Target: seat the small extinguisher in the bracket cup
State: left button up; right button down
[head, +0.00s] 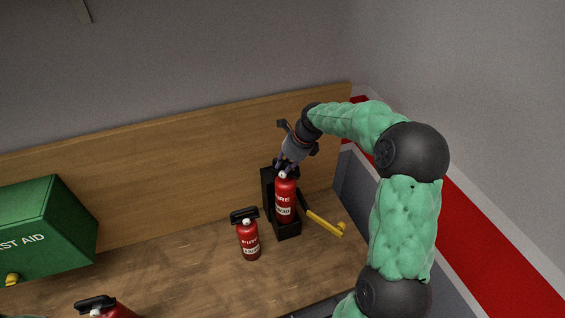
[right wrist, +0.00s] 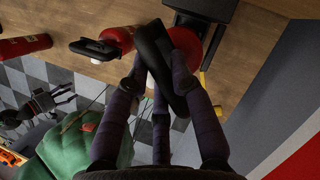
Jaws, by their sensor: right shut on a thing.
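A small red extinguisher (head: 285,196) stands upright, or nearly so, against the black bracket (head: 267,186). Its lower end is at the bracket cup (head: 288,232); the cup's front wall hides the base, so I cannot tell how deep it sits. My right gripper (head: 287,166) is above it, shut on its top. In the right wrist view the fingers (right wrist: 160,85) close around its black handle (right wrist: 165,58), with the red body (right wrist: 187,42) beyond and the bracket (right wrist: 207,12) behind.
A second extinguisher (head: 249,240) stands just left of the bracket. A third (head: 108,309) shows partly at the lower left. A green first aid box (head: 45,225) is at the left. A yellow bar (head: 325,224) juts right of the bracket. A wooden back panel (head: 170,165) rises behind.

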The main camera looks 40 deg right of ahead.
jog(key=shift+w+d+f, duration=0.3)
jog(key=shift+d+f, duration=0.1)
jog(key=shift+d, duration=0.05)
notch_tip(320, 180, down, 3)
jog(key=shift+w+d+r, duration=0.1)
jog(key=shift+w, duration=0.05)
jog(key=shift+f, duration=0.35)
jog(key=c, duration=1.1)
grip_release()
jog(key=shift+f, duration=0.2)
jog(key=shift+s+a, duration=0.2)
jog(key=shift+r, duration=0.15)
jog(key=v, duration=1.2)
jog(key=shift+b, duration=0.3)
